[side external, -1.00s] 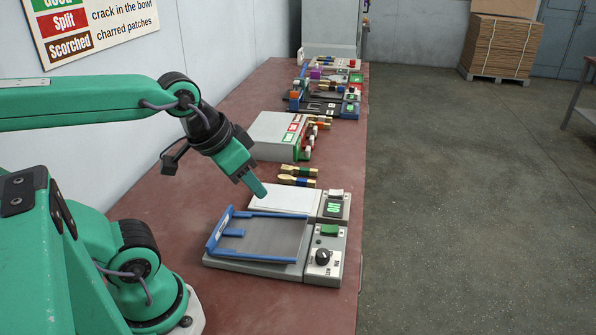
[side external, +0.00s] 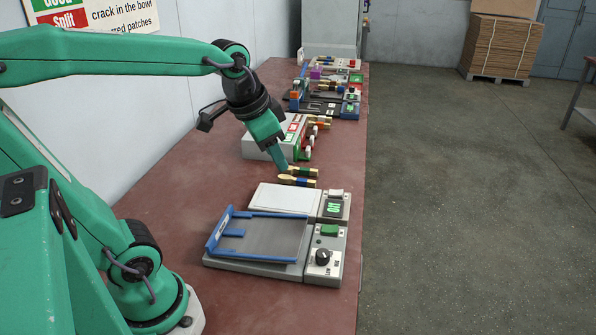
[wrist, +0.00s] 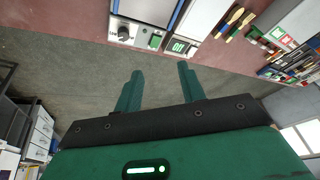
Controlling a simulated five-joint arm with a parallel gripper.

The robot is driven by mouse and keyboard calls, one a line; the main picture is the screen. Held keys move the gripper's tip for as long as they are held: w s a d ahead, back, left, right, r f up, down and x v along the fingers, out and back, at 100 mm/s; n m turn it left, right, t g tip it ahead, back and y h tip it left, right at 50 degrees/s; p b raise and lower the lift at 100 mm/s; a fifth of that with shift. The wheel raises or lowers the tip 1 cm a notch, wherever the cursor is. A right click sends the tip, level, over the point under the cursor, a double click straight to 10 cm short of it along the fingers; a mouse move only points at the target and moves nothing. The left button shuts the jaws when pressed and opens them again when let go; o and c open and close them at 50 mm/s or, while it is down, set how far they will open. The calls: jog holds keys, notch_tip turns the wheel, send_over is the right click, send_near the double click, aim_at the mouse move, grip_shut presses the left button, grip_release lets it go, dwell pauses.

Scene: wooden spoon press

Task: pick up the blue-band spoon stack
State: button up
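Two small stacks of wooden spoons lie side by side on the red-brown bench, behind the white-topped unit. The far stack (side external: 305,170) and the near stack (side external: 297,181) both have coloured bands on their handles.
A blue-framed tray unit (side external: 262,240) with a knob and a white-topped unit (side external: 283,198) stand in front of the stacks. A grey box (side external: 262,146) with coloured labels stands behind. More spoons and devices crowd the far bench.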

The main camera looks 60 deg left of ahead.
jog(key=w+a+f+m+g, duration=0.1)
jog(key=w+a+m, duration=0.1)
jog(key=w+a, duration=0.45)
jog(key=m+g, duration=0.3)
jog(key=m, duration=0.3)
send_over(295, 178)
notch_tip(295, 178, down, 17)
jog(key=shift+a+f, duration=0.15)
jog(key=shift+d+f, duration=0.2)
jog(key=shift+f, duration=3.7)
grip_shut()
